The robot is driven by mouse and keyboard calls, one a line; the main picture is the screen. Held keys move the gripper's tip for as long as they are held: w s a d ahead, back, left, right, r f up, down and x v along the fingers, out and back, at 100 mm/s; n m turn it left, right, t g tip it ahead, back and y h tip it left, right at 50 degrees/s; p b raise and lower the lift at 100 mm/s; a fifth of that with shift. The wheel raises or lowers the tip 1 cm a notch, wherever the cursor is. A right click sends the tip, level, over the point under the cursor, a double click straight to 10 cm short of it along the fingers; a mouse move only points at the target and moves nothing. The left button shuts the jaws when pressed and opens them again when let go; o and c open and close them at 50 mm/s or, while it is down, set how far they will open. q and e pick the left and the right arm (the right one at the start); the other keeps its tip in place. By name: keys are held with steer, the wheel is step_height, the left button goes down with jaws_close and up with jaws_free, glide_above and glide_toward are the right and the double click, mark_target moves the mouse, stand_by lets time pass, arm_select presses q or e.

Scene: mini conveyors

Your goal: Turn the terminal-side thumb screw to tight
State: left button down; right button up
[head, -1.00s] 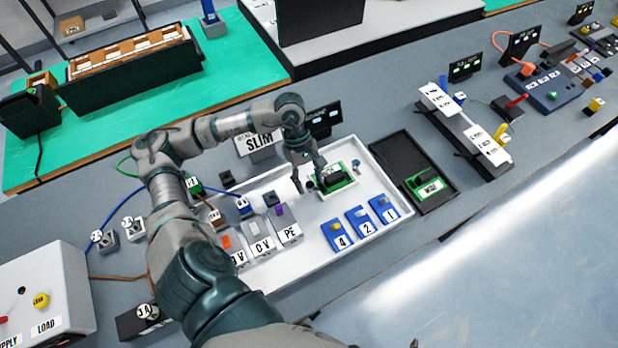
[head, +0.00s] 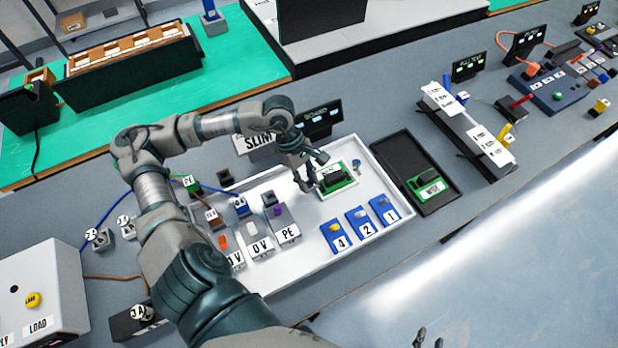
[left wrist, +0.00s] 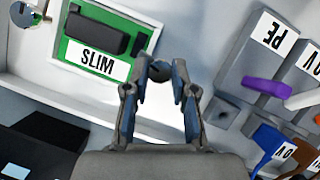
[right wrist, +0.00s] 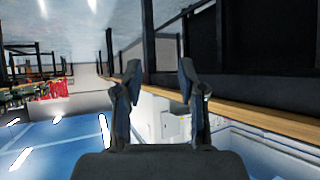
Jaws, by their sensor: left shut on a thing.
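A green board with a black block and a SLIM label (left wrist: 98,48) lies in the white tray (head: 375,229); the board also shows in the head view (head: 337,181). A dark round thumb screw (left wrist: 159,70) stands at the board's edge, on the side facing the grey terminal blocks. My left gripper (head: 315,172) is over it, its fingertips (left wrist: 160,78) closed around the dark screw. The fingers hide the screw in the head view. A second, grey-blue knob (head: 356,164) is at the board's opposite side. My right gripper (right wrist: 160,72) is open and empty, away from the tray.
Grey terminal blocks, one marked PE (head: 284,228), stand left of the board in the tray. Blue blocks marked 4 (head: 335,237), 2 and 1 stand in front. A dark tray with a WIDE board (head: 430,187) is at right. A black display stand (head: 318,121) is behind.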

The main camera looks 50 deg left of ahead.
arm_select(q)
steer(key=shift+n+t+b, duration=0.45)
steer(key=shift+n+t, duration=0.15)
steer(key=shift+n, duration=1)
arm_select(e)
steer(key=shift+w+a+r+t, duration=0.25)
steer(key=shift+w+r+t, duration=0.3)
steer(key=shift+w+r, duration=0.05)
steer(key=shift+w+a+r+t, duration=0.25)
steer(key=shift+w+r+t, duration=0.3)
steer(key=shift+r, duration=0.05)
arm_select(q)
steer(key=shift+r, duration=0.1)
steer(key=c, duration=0.9)
jaws_free()
steer(key=shift+w, duration=0.1)
steer(key=shift+c, duration=0.2)
arm_select(e)
steer(key=shift+w, duration=0.1)
arm_select(q)
steer(key=v, duration=1.1)
steer(key=shift+r, duration=0.4)
